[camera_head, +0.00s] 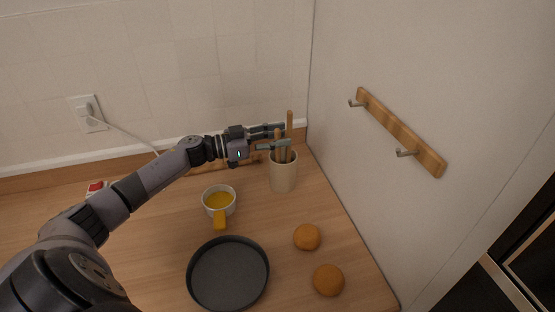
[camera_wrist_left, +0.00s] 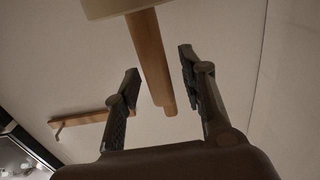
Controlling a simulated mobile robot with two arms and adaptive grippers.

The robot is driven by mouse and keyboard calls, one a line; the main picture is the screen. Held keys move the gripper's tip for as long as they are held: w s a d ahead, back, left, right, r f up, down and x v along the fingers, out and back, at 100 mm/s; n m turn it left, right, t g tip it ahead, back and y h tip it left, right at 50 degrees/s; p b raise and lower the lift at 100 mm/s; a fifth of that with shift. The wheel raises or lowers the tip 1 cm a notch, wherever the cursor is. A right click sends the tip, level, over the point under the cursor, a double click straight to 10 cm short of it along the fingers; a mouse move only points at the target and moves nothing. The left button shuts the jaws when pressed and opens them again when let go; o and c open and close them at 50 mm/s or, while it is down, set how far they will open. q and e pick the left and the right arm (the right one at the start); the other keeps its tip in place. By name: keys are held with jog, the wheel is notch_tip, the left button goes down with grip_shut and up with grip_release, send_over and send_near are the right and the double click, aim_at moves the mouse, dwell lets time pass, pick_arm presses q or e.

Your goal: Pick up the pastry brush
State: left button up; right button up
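A beige utensil crock (camera_head: 283,178) stands on the counter near the wall corner. Wooden handles stick up out of it, the tallest being one handle (camera_head: 290,121); their lower ends are hidden inside, so I cannot tell which is the pastry brush. My left gripper (camera_head: 284,135) is above the crock's rim with its fingers around the handles. In the left wrist view, turned over, the wooden handles (camera_wrist_left: 150,55) hang from the crock (camera_wrist_left: 105,8) between the two open fingers (camera_wrist_left: 160,72). A clear gap shows beside them. My right gripper is not in view.
A wooden hook rail (camera_head: 400,128) is on the right wall. A cord runs from the outlet (camera_head: 87,113).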

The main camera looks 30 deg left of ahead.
pick_arm(q)
grip_shut()
jog(key=shift+r, duration=0.1)
dwell(0.5)
